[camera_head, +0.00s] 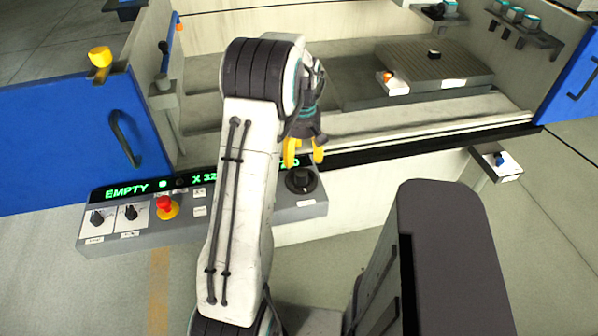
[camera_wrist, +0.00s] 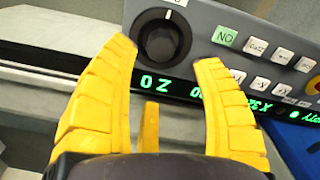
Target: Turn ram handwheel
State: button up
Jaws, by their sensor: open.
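The ram handwheel appears to be the round black knob (camera_head: 301,180) at the right end of the grey control panel. In the wrist view the knob (camera_wrist: 162,38) is at the upper middle, with a white mark on its top rim. My gripper (camera_head: 304,158) has yellow fingers and hangs just above and behind the knob in the head view. In the wrist view my gripper (camera_wrist: 168,52) is open and empty, its fingertips apart and pointing toward the knob. The left fingertip overlaps the knob's edge in the picture; I cannot tell whether they touch.
The control panel (camera_head: 312,210) carries a green display, a red stop button (camera_head: 166,205) on a yellow base and two small knobs. A blue door (camera_head: 60,140) stands left. A dark plate (camera_head: 430,62) lies in the machine bay. A small bracket (camera_head: 497,162) juts out right.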

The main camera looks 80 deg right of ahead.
aim_at(301, 173)
jog(key=shift+n, duration=1.2)
jog(key=shift+f+n, duration=0.3)
jog(key=shift+f+p, duration=0.3)
jog(key=shift+f, duration=3.1)
jog(key=shift+c, duration=0.2)
jog(key=c, duration=1.2)
jog(key=shift+o, duration=0.2)
